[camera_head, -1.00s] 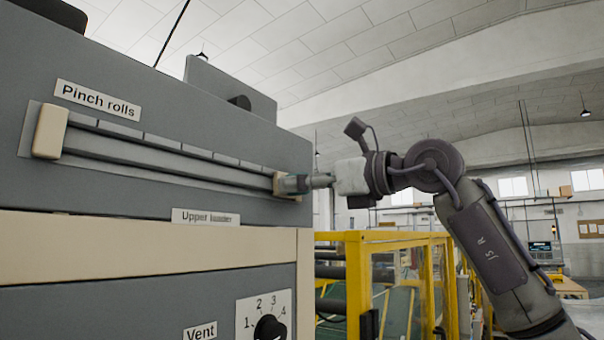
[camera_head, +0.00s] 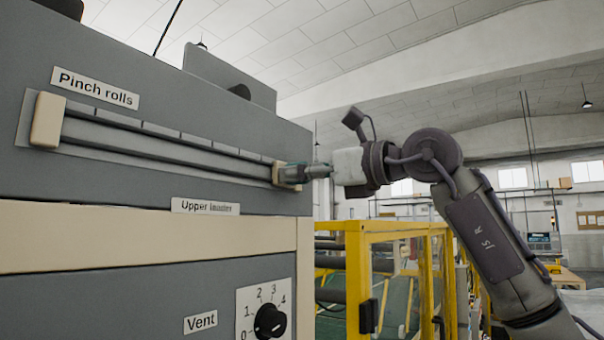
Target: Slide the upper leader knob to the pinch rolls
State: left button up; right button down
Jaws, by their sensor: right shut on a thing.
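A long grey slide rail (camera_head: 165,145) runs along the dark grey machine front, from a cream block (camera_head: 47,120) under the "Pinch rolls" label (camera_head: 95,88) to its right end above the "Upper leader" label (camera_head: 205,206). My right gripper (camera_head: 290,174) is at the right end of the rail, shut on the upper leader knob. The knob is mostly hidden by the fingers; a cream edge (camera_head: 277,174) shows beside them. My right arm comes in from the right. My left gripper is not in view.
Below the rail is a cream band (camera_head: 150,235), then a "Vent" label (camera_head: 200,321) and a black rotary dial (camera_head: 270,321) with a numbered scale. A yellow-framed guard (camera_head: 357,280) stands below my right arm. The rail left of the gripper looks clear.

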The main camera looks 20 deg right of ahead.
jog(key=s+a+b, duration=0.2)
jog(key=s+a, duration=0.1)
jog(key=s+a+b, duration=0.1)
jog(key=s+a, duration=0.2)
jog(key=a, duration=0.1)
jog(key=s+a+b, duration=0.2)
jog(key=s+a, duration=0.1)
jog(key=a, duration=0.1)
jog(key=shift+a+f+b, duration=0.2)
jog(key=shift+f+b, duration=0.05)
jog(key=shift+b, duration=0.05)
jog(key=s+a+b, duration=0.1)
jog(key=s+a, duration=0.2)
jog(key=a, duration=0.1)
jog(key=s+a+b, duration=0.1)
jog(key=s+a, duration=0.2)
jog(key=a, duration=0.1)
jog(key=s+a+b, duration=0.1)
jog(key=s+a, duration=0.2)
jog(key=a, duration=0.1)
jog(key=shift+s+a+r, duration=0.25)
jog(key=shift+s+r, duration=0.05)
jog(key=shift+s, duration=0.05)
jog(key=c, duration=0.9)
grip_release()
jog(key=shift+o, duration=1)
jog(key=shift+s+a, duration=0.1)
jog(key=shift+a, duration=0.1)
jog(key=shift+d, duration=0.1)
